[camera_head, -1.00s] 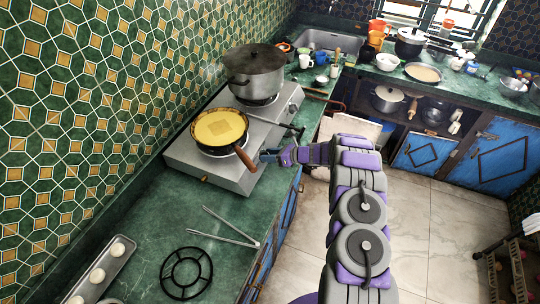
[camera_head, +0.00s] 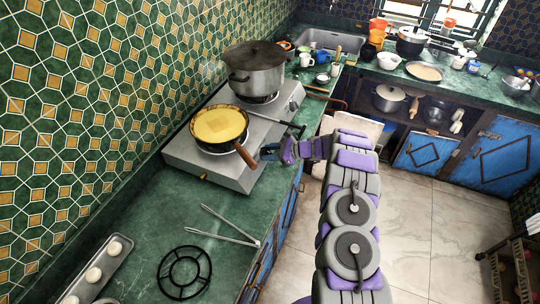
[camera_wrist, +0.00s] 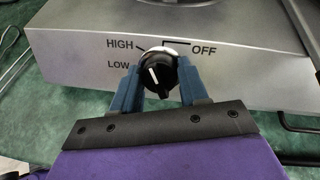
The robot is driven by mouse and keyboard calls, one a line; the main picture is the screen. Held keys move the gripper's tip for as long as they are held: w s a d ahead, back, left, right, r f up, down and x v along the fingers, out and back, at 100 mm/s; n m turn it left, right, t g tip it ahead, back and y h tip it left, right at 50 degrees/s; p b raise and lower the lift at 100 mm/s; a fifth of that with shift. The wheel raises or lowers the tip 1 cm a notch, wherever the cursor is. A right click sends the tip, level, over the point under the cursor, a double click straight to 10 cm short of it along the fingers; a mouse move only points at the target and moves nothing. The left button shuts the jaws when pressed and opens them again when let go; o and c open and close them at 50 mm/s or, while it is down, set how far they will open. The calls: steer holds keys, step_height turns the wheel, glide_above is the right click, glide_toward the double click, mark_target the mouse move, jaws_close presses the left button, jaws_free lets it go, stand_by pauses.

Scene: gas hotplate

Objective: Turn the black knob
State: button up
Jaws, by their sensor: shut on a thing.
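The black knob (camera_wrist: 159,74) is on the front panel of the silver gas hotplate, in the middle of the wrist view. Its white pointer line tilts up and to the left, towards the printed HIGH and LOW marks; OFF is printed to the right. My gripper (camera_wrist: 157,85) has its blue fingers on both sides of the knob, shut on it. In the head view my gripper (camera_head: 268,151) is at the right side of the hotplate (camera_head: 220,172), by the pan handle. The knob is hidden there.
A pan (camera_head: 218,128) of yellow food sits on the near burner, its wooden handle (camera_head: 246,156) close to my gripper. A steaming pot (camera_head: 257,75) stands on the far burner. Tongs (camera_head: 228,228) and a black burner grate (camera_head: 184,272) lie on the green counter.

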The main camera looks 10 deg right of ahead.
steer(key=n+b, duration=0.2)
steer(key=n, duration=0.2)
steer(key=shift+f+g, duration=0.15)
steer(key=shift+g, duration=0.15)
steer(key=n+b, duration=0.2)
steer(key=shift+n+b, duration=0.35)
steer(key=shift+n, duration=0.05)
steer(key=n+g+h+b, duration=0.1)
steer(key=n+b, duration=0.4)
steer(key=n, duration=0.1)
steer(key=shift+s, duration=0.15)
steer(key=shift+n, duration=0.3)
steer(key=o, duration=1)
steer(key=shift+o, duration=0.2)
steer(key=shift+r, duration=0.2)
